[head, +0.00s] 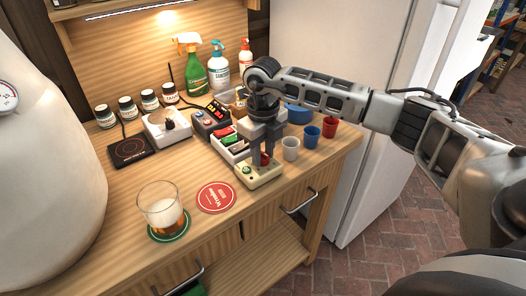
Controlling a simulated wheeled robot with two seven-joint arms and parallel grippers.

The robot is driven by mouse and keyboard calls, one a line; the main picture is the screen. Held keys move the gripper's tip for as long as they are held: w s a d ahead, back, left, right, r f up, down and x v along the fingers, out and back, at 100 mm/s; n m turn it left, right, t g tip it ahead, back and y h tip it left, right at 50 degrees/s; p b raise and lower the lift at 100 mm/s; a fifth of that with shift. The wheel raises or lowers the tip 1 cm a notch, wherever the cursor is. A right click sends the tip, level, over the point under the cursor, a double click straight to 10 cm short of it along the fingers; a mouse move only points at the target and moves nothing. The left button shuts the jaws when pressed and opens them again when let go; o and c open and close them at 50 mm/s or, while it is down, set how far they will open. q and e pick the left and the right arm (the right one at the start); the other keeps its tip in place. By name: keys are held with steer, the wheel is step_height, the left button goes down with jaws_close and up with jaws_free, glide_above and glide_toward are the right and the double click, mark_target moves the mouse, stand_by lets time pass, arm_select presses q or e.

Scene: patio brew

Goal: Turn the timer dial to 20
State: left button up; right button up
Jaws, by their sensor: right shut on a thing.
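My right gripper (262,163) points straight down over a small cream box (266,180) near the table's front edge. Its fingers are shut on a part on top of this box, which I take to be the timer with its dial. The fingers hide most of the dial, and no numbers can be read on it. A bit of red shows beside the fingers, and a small green part sits on the box's left side. My left gripper is not in view.
A white tray (232,156) of markers stands close behind the box. Cups, including a white one (290,149), stand to its right. A red coaster (216,197) and a glass of beer (162,208) are to the left.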

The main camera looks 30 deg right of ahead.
steer(key=shift+r+m, duration=0.1)
steer(key=shift+m, duration=1.5)
steer(key=o, duration=1)
